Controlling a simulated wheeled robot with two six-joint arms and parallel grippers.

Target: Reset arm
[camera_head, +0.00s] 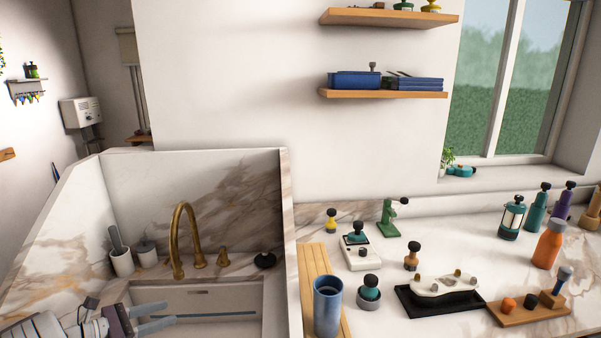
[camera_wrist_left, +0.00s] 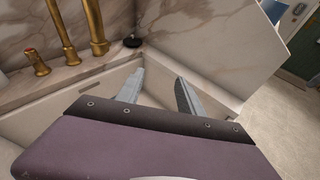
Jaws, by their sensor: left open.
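My left gripper (camera_head: 158,317) is at the lower left of the head view, over the front of the white sink (camera_head: 200,298). Its two fingers are spread apart with nothing between them. In the left wrist view the open fingers of the left gripper (camera_wrist_left: 157,95) point into the sink basin (camera_wrist_left: 118,78), with the marble side panel beyond. My right gripper is not in either view.
A brass faucet (camera_head: 183,235) rises behind the sink, and a marble panel (camera_head: 292,250) divides it from the counter. The counter holds a blue cup (camera_head: 327,305), a wooden board (camera_head: 315,262), a black tray (camera_head: 440,306), an orange bottle (camera_head: 548,245) and several small tools.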

